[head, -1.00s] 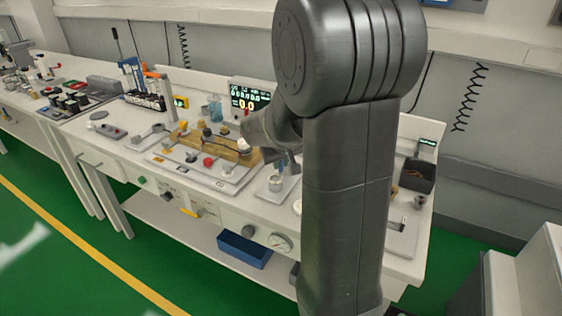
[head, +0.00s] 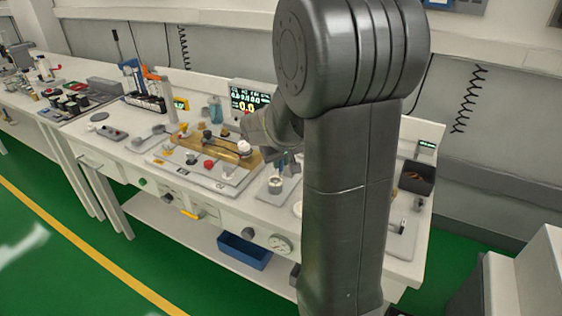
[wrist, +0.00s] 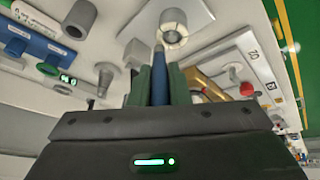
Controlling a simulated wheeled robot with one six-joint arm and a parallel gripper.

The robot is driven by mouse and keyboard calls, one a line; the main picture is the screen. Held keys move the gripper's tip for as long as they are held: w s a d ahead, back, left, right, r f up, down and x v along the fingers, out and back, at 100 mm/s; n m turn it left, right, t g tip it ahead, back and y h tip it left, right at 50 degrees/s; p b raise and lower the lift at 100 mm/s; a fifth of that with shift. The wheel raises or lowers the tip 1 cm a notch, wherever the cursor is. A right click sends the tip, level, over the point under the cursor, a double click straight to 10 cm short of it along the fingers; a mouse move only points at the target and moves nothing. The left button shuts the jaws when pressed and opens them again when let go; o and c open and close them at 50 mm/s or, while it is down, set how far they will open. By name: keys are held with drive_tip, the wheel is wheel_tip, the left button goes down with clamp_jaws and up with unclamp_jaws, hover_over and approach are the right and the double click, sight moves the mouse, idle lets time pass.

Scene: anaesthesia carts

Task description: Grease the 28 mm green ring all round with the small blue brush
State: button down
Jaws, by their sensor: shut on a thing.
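My gripper (wrist: 157,88) is shut on the small blue brush (wrist: 159,77), seen in the wrist view between the two fingers. The brush points away from my gripper, its tip close to a pale round fitting (wrist: 172,37) with a ring-shaped end. I cannot tell whether the tip touches it. In the head view my gripper (head: 287,164) is partly hidden by my arm, just above a small pale pot (head: 275,184) on a light plate.
A lit display (head: 249,100) stands behind. A dark bin (head: 417,176) is at the right. A blue box (head: 244,251) sits on the lower shelf.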

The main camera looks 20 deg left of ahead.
drive_tip(key=shift+r+p, duration=1.85)
drive_tip(key=shift+r, duration=1.1)
drive_tip(key=shift+d, duration=0.1)
